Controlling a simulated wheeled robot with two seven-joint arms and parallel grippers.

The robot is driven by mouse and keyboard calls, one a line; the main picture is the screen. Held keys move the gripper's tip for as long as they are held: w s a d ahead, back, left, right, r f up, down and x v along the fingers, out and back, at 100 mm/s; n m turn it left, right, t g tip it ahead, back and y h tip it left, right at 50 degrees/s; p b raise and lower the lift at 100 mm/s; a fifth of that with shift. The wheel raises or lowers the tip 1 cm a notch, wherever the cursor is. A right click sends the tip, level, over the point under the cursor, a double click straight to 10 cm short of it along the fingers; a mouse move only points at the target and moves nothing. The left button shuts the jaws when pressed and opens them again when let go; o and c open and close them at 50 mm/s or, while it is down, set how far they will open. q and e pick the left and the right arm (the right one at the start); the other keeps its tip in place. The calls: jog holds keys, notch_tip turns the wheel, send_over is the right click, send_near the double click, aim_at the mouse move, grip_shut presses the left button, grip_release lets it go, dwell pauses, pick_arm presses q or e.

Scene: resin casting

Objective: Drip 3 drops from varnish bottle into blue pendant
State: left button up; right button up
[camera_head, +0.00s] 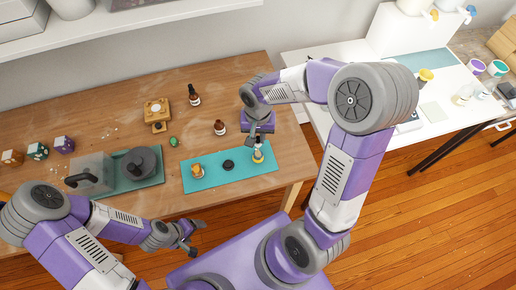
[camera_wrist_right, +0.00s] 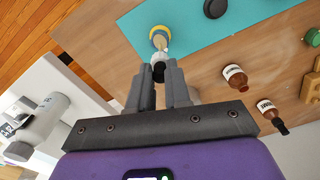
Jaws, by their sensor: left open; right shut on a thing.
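My right gripper (camera_wrist_right: 160,82) is shut on a dropper (camera_wrist_right: 158,66) with a black bulb and white collar. The dropper's tip points at a round yellow-and-blue piece (camera_wrist_right: 157,33), apparently the blue pendant on its stand, at the right end of the teal mat (camera_head: 234,177); whether they touch is unclear. In the head view the right gripper (camera_head: 258,139) is just above that piece. A brown bottle without a visible dropper cap (camera_head: 219,128) stands behind the mat; a capped brown bottle (camera_head: 194,96) stands further back. My left gripper (camera_head: 189,239) is open and empty near the table's front edge.
A second small yellow stand (camera_head: 197,172) and a black disc (camera_head: 228,165) sit on the mat. A green object (camera_head: 173,141), a wooden block (camera_head: 157,112) and a grey pot (camera_head: 139,163) are to the left. A white table (camera_head: 350,52) stands at the right.

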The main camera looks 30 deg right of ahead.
jog(key=shift+r, duration=0.1)
jog(key=shift+r+p, duration=1.6)
jog(key=shift+r, duration=0.4)
jog(key=shift+f, duration=0.1)
